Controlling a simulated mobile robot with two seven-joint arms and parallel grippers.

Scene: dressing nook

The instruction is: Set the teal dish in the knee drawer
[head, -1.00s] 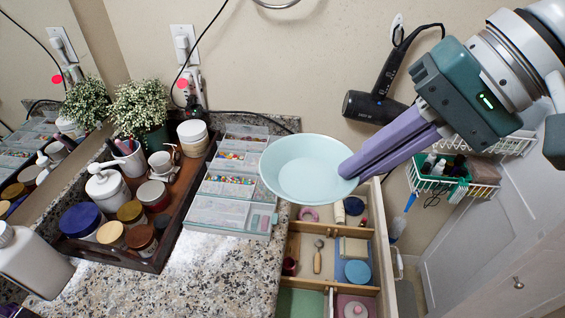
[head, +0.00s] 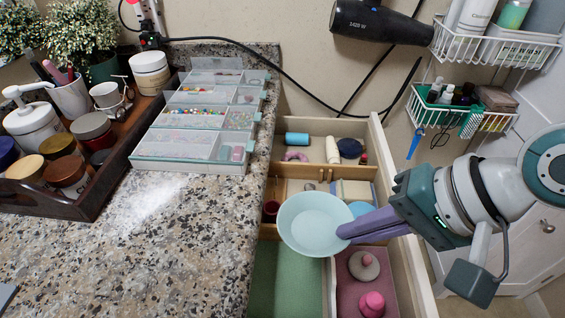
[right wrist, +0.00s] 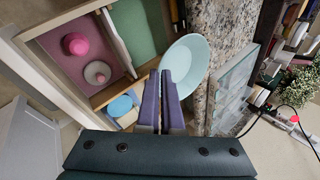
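The teal dish (head: 313,217) is a round, shallow, pale bowl, held near level above the middle of the open knee drawer (head: 431,290). My right gripper (head: 343,231) comes in from the right and is shut on the dish's right rim. In the right wrist view the dish (right wrist: 186,62) sits at the tips of the purple fingers (right wrist: 164,78), over the drawer's edge beside the counter. The drawer has wooden dividers, and its front left compartment (head: 285,285) has a bare green lining. The dish hides part of the middle compartments. My left gripper is not in view.
The front right pink compartment (head: 352,300) holds pink knobbed items. The back compartment holds a teal roll (head: 297,139), a pink ring and a dark blue round item. A granite counter (head: 150,240) with clear organizer boxes (head: 187,148) borders the left. A hair dryer (head: 380,22) hangs behind.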

